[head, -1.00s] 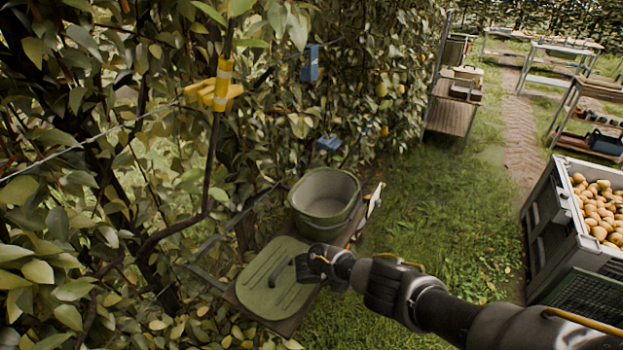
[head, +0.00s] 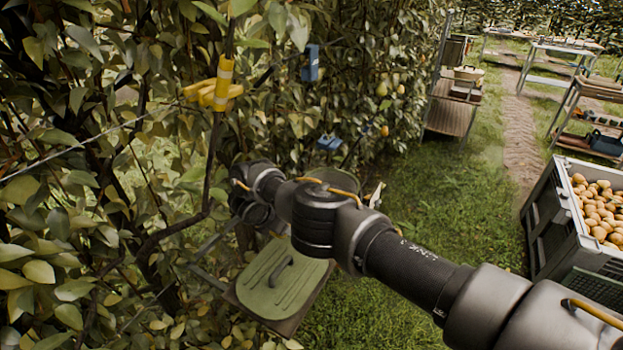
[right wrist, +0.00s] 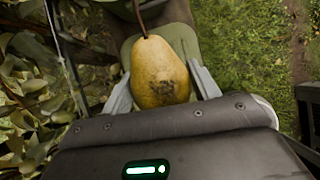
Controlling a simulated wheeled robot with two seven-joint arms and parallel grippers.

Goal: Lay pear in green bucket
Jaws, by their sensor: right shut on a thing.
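In the right wrist view my right gripper (right wrist: 160,82) is shut on a yellow pear (right wrist: 157,62) with a brown blemish and a stem pointing up. In the head view my right arm reaches across to the foliage, and its wrist hides the gripper and pear. The green bucket (head: 334,173) stands behind my arm; only a bit of its rim shows. A green lid with a dark handle (head: 284,292) lies on the board in front of it. A green surface, seemingly the lid, shows below the pear in the wrist view. My left gripper is not in view.
Dense pear foliage (head: 70,200) fills the left, with a yellow clamp (head: 215,92) and blue clips (head: 312,62). A grey crate of pears (head: 540,220) stands at the right. Shelves and tables stand farther back. Grass between is clear.

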